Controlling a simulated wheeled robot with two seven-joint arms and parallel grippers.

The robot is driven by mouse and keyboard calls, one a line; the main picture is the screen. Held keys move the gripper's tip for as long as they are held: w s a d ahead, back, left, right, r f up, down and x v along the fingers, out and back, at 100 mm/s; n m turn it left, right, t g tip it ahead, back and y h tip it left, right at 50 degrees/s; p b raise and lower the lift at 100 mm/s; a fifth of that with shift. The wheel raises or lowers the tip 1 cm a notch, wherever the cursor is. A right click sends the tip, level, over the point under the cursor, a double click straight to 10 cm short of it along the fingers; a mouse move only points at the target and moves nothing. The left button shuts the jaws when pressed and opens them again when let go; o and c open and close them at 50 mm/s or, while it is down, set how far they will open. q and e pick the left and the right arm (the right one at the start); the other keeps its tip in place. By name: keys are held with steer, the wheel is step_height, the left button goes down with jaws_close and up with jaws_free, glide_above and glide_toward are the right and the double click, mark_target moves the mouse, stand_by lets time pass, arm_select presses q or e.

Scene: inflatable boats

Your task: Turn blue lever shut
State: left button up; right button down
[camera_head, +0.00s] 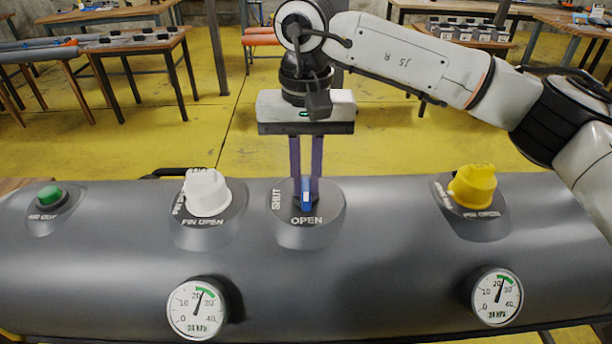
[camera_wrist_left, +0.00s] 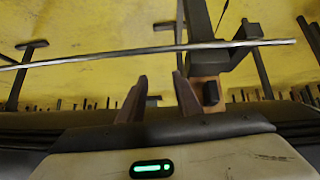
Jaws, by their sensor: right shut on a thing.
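The blue lever (camera_head: 306,195) stands on a round grey base (camera_head: 305,233) marked SHUT at its left and OPEN at its front. The lever points toward the OPEN mark. My right gripper (camera_head: 306,190) comes down from above with its fingers on both sides of the lever and is shut on it. My left gripper is outside the head view. In the left wrist view, my left gripper (camera_wrist_left: 160,88) shows its two fingers apart with nothing between them.
The grey tube (camera_head: 120,265) carries a white valve cap (camera_head: 206,193), a yellow valve cap (camera_head: 473,186), a green button (camera_head: 50,196) and two pressure gauges (camera_head: 197,309) (camera_head: 497,297). Wooden tables (camera_head: 130,40) stand behind on the yellow floor.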

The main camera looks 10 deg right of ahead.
steer(key=m, duration=0.2)
steer(key=m+b, duration=0.1)
steer(key=m, duration=0.2)
steer(key=shift+a+m, duration=0.2)
steer(key=shift+m, duration=0.1)
steer(key=m, duration=0.4)
steer(key=shift+w+a+m+b, duration=0.1)
steer(key=shift+w+m+b, duration=0.1)
steer(key=shift+m+b, duration=0.15)
steer(key=m, duration=0.3)
steer(key=shift+w, duration=0.1)
steer(key=shift+w+m+b, duration=0.15)
steer(key=shift+m+b, duration=0.25)
steer(key=shift+m, duration=2.05)
steer(key=c, duration=1.8)
jaws_free()
steer(key=shift+o, duration=0.2)
